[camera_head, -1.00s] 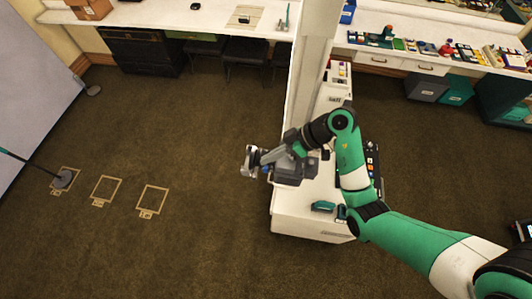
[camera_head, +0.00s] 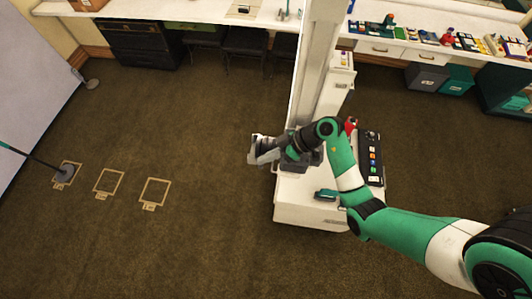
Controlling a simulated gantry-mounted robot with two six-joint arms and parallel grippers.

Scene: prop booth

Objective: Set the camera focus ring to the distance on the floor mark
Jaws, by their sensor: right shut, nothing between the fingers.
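The camera (camera_head: 312,160) is a dark grey body on a white cart, with its lens end (camera_head: 262,150) facing left. My right gripper (camera_head: 282,149) is shut with nothing between its fingers, close to the lens; the wrist covers part of the camera. I cannot tell whether the fingers touch the focus ring, and its scale is too small to read. Three tan floor marks lie at the left: the left one (camera_head: 77,164), the middle one (camera_head: 121,174) and the right one (camera_head: 168,183). A round dark stand base (camera_head: 65,174) with a pole sits on the left mark. Mark labels are unreadable.
The white cart (camera_head: 305,213) carries a black panel with coloured buttons (camera_head: 373,155) and a small teal item (camera_head: 327,194). A white pillar (camera_head: 318,60) rises behind. Counters line the back. The brown carpet between cart and marks is clear.

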